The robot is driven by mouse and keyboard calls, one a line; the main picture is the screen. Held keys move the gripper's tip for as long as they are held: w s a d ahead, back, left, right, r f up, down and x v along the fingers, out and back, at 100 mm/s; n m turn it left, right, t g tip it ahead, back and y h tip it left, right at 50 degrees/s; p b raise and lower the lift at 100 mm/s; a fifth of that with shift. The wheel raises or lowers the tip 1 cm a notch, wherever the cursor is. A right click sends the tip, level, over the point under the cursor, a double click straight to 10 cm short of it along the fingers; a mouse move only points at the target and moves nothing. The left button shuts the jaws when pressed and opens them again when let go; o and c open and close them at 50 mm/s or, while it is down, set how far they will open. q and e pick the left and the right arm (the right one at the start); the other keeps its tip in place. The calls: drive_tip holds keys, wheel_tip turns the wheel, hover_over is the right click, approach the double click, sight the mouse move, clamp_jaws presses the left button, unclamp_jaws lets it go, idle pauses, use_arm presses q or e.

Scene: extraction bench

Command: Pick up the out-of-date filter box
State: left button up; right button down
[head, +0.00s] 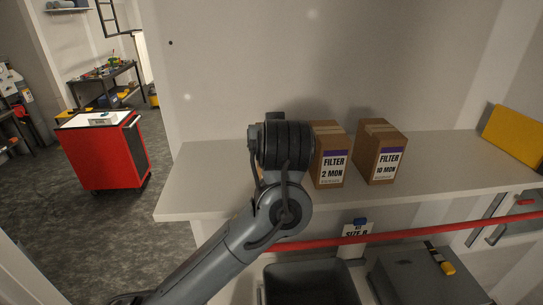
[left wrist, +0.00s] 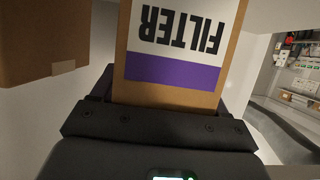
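My left gripper (left wrist: 165,92) has a cardboard filter box (left wrist: 175,40) between its fingers. The box shows "FILTER" upside down and a purple band; its date is not visible. The fingers lie close along both sides of the box; whether they press on it I cannot tell. In the head view my left wrist hides this box almost wholly. Right of it on the shelf stand a box marked "FILTER 2 MON" (head: 332,166), partly covered by the wrist, and one marked "FILTER 10 MON" (head: 386,163). My right gripper is not in view.
The pale shelf (head: 450,150) has free room right of the boxes, up to a yellow object (head: 513,134). A red rail (head: 410,232) runs below its front. A dark bin (head: 310,283) and a grey case (head: 425,278) sit underneath. A red cabinet (head: 105,155) stands left.

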use_arm(q)
drive_tip(key=c, duration=0.8)
drive_tip(key=shift+r, duration=0.15)
